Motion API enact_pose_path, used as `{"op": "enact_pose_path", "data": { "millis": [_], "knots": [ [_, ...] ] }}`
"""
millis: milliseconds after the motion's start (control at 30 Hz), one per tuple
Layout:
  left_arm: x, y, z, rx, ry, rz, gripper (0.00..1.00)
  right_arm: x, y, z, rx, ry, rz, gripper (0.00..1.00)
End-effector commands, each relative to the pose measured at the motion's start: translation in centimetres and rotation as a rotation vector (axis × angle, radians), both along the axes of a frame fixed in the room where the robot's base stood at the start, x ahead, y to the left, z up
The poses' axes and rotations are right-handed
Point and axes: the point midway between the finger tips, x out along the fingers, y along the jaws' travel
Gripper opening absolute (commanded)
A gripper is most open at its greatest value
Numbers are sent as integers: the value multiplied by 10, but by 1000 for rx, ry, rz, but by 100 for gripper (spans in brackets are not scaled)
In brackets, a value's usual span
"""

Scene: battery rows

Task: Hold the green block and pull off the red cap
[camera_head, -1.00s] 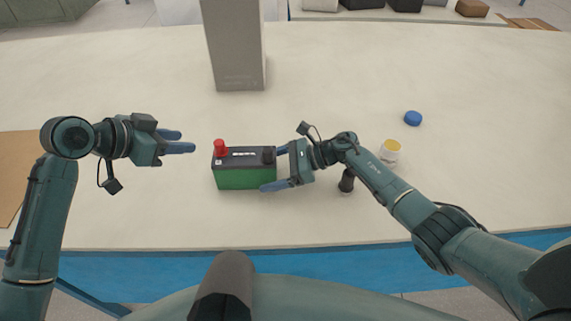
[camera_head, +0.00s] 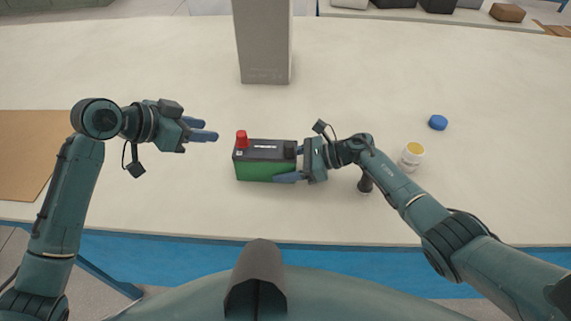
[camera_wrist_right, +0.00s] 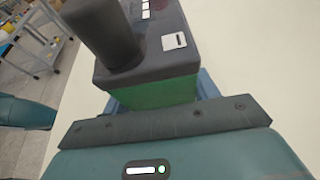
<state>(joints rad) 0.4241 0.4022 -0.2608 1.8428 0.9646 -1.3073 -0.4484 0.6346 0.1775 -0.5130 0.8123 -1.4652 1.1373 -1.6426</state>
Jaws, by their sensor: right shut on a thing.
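The green block (camera_head: 262,170) is a battery with a dark top, standing on the table in the head view. The red cap (camera_head: 242,139) sits on its top at the left end, and a black cap (camera_head: 290,149) sits at the right end. My right gripper (camera_head: 292,166) is shut on the block's right end, one finger on the near side. In the right wrist view the green side (camera_wrist_right: 165,93) lies between the fingers, below the black cap (camera_wrist_right: 103,35). My left gripper (camera_head: 209,131) is open and empty, left of the red cap and apart from it.
A grey pillar (camera_head: 264,45) stands behind the block. A blue cap (camera_head: 438,122), a white jar with a yellow top (camera_head: 411,156) and a dark upright object (camera_head: 365,184) are to the right. A brown board (camera_head: 38,155) lies at the left. The table between is clear.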

Motion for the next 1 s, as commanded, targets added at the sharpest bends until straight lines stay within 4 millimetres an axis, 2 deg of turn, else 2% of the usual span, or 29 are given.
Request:
{"op": "enact_pose_path", "data": {
  "millis": [67,500,1000],
  "knots": [
    [0,0,0,0,0,0,36,0,0,0,0,1,0,35],
    [0,0,0,0,0,0,36,0,0,0,-1,1,0,0],
    [0,0,0,0,0,0,36,0,0,-1,-1,1,0,0]
  ]
}}
